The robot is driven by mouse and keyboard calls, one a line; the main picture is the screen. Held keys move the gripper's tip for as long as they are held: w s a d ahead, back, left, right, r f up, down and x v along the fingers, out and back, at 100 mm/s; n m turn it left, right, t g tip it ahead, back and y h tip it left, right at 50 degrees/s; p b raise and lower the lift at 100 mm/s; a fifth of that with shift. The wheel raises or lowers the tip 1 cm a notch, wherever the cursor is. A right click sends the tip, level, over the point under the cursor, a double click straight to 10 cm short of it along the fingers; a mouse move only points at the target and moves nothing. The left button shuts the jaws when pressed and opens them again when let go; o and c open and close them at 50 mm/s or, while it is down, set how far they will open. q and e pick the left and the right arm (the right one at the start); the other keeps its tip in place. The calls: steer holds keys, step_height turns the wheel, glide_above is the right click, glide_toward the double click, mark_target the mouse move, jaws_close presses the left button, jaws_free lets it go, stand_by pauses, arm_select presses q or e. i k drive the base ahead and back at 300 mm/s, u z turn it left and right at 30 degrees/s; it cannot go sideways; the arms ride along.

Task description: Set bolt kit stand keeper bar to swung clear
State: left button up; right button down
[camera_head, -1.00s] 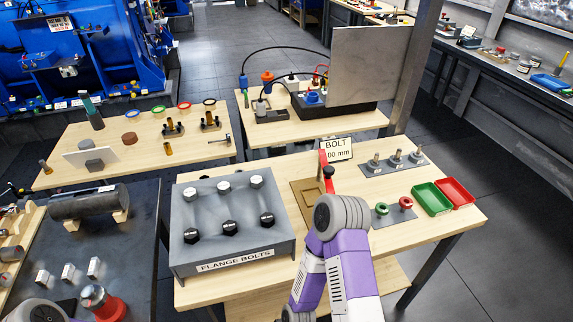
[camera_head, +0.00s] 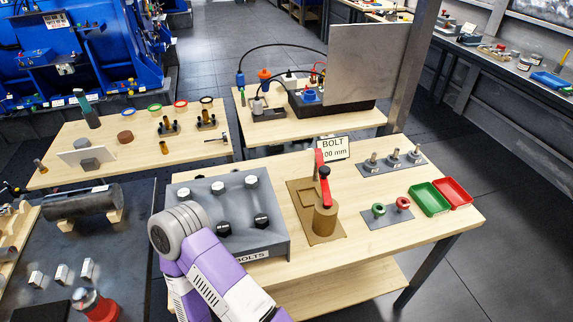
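The bolt kit stand has a tan base plate (camera_head: 305,228) and a brown cylinder (camera_head: 325,222) near the front. Its red keeper bar (camera_head: 325,192) shows over the cylinder, with a black knob at the far end and a red upright piece behind. I cannot tell exactly how the bar is seated. A BOLT sign (camera_head: 334,149) stands just behind. One of my purple and grey arms comes in from the bottom and bends over the flange bolts block, left of the stand. Neither gripper's fingers show in the view.
The grey flange bolts block (camera_head: 275,238) carries several bolts. Right of the stand are a plate with green and red rings (camera_head: 388,216), a plate with upright bolts (camera_head: 392,164), a green tray (camera_head: 428,208) and a red tray (camera_head: 466,194). Bare table lies at the front right.

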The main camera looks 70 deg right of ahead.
mark_target(324, 171)
steer(key=k, duration=0.5)
steer(key=z, duration=0.85)
